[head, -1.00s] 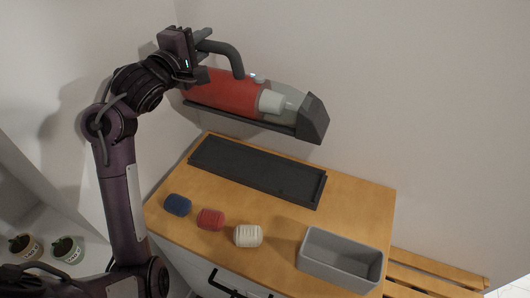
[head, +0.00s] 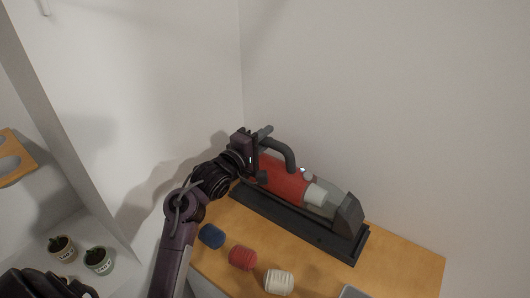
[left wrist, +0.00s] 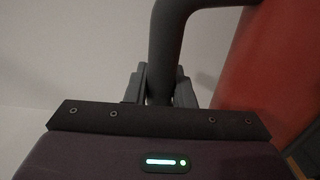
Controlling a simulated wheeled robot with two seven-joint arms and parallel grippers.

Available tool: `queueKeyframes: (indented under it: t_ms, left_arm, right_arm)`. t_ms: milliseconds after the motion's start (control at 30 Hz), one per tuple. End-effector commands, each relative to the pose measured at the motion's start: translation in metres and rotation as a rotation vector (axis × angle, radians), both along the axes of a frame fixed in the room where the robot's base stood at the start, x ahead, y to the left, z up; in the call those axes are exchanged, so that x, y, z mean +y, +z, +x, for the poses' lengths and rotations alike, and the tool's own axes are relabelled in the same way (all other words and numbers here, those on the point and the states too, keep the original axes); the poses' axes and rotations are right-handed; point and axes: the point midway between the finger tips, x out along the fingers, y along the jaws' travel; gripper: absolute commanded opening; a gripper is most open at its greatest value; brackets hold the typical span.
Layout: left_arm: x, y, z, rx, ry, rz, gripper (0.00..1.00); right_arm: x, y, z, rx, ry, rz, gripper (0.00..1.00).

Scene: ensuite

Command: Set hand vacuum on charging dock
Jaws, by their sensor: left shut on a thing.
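The hand vacuum (head: 281,181) has a red body, a clear front with a white filter, a dark nozzle and a grey loop handle. My left gripper (head: 262,160) is shut on the rear of that handle. The left wrist view shows the grey handle (left wrist: 172,50) between the fingers, with the red body to the right. The charging dock (head: 290,223) is a long black tray on the wooden top. The vacuum is lined up lengthwise over the dock, very low; I cannot tell whether it rests on it. My right gripper is not in view.
A blue (head: 211,236), a red (head: 242,257) and a white ribbed item (head: 279,281) stand on the wooden top (head: 400,265) in front of the dock. A grey bin (head: 352,292) shows at the bottom edge. White walls close in behind and left.

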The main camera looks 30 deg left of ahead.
Motion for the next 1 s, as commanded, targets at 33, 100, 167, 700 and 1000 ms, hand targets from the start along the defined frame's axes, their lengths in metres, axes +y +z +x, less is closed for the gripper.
queueKeyframes:
  t_ms: [33,100,167,700,1000]
  left_arm:
    - [0.0,0.001,0.0,-0.008,0.0,-0.002,0.0]
    - [0.0,-0.006,0.0,-0.006,0.0,-0.003,0.0]
    - [-0.001,-0.015,0.0,-0.004,0.0,-0.003,0.0]
    - [0.0,-0.041,0.0,-0.008,0.0,-0.001,0.0]
    - [0.0,-0.047,0.0,0.0,0.0,0.0,0.44]
  right_arm:
    - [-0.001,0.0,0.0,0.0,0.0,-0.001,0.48]
    - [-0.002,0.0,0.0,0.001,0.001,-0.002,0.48]
    - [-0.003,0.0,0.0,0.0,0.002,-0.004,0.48]
    - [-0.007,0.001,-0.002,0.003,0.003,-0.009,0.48]
    - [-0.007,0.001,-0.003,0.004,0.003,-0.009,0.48]
